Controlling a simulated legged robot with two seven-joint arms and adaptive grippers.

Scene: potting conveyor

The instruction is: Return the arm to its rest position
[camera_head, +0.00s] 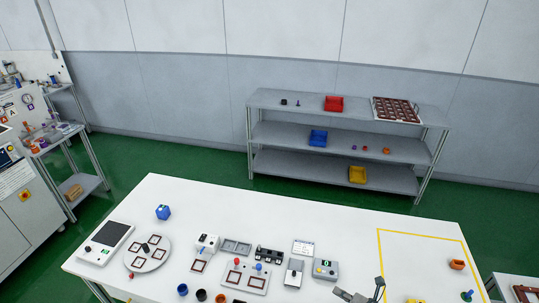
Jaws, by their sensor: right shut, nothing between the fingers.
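My right gripper (379,283) shows at the bottom edge of the head view, right of centre, over the white table (330,215). Its fingers are shut with nothing held, and most of its arm is cut off by the frame. My left gripper is not in view.
Near the right gripper stands a grey box with a display (326,269). An orange pot (457,265) lies at right. Grey shelves (345,148) stand behind.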

